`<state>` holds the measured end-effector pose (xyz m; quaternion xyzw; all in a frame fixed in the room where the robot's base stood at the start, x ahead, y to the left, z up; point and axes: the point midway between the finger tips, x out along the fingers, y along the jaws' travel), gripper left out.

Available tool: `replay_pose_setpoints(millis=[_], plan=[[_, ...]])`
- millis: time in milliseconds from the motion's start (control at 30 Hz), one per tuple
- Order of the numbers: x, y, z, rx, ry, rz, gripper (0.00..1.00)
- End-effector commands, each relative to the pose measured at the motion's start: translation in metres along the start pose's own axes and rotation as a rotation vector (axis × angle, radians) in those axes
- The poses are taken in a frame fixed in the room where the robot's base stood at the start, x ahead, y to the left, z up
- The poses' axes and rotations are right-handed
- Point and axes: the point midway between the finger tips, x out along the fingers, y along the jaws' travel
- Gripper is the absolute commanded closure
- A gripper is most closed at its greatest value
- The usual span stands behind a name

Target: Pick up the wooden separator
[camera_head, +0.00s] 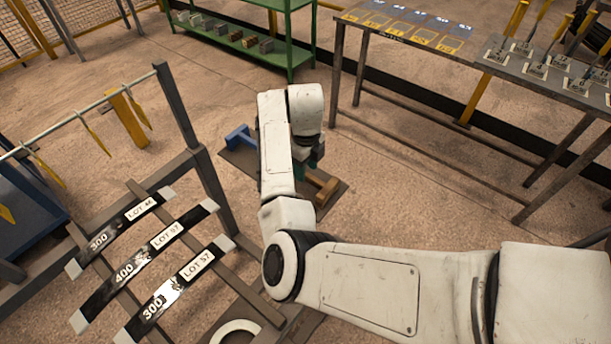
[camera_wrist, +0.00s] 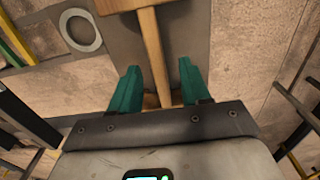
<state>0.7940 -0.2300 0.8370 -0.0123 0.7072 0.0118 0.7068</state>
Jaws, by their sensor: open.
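The wooden separator (camera_wrist: 156,50) shows in the wrist view as a pale stem with a wider bar across its top end. Its stem runs down the picture between the two green fingers of my gripper (camera_wrist: 158,70). The fingers are open, with a gap on each side of the stem; I cannot tell how far below them it lies. In the head view a wooden piece (camera_head: 324,189) shows on a dark mat (camera_head: 240,160) on the floor, just right of my arm. My arm hides most of the gripper and part of the mat there.
A blue object (camera_head: 240,138) stands at the mat's left. A rack with labelled dark strips (camera_head: 150,245) is at lower left. A pale ring (camera_wrist: 81,30) shows in the wrist view. A green shelf (camera_head: 240,40) and a metal table (camera_head: 455,50) stand behind.

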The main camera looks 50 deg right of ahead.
Motion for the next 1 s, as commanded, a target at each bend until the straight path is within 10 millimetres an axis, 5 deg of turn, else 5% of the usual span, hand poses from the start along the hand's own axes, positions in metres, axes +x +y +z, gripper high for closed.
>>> replay_pose_setpoints(millis=[200, 500, 1000], plan=[[0.028, 0.002, 0.0, 0.0, 0.002, 0.002, 0.53], [0.032, 0.002, 0.0, 0.0, -0.001, 0.001, 0.53], [0.032, 0.002, 0.0, 0.0, -0.001, 0.001, 1.0]])
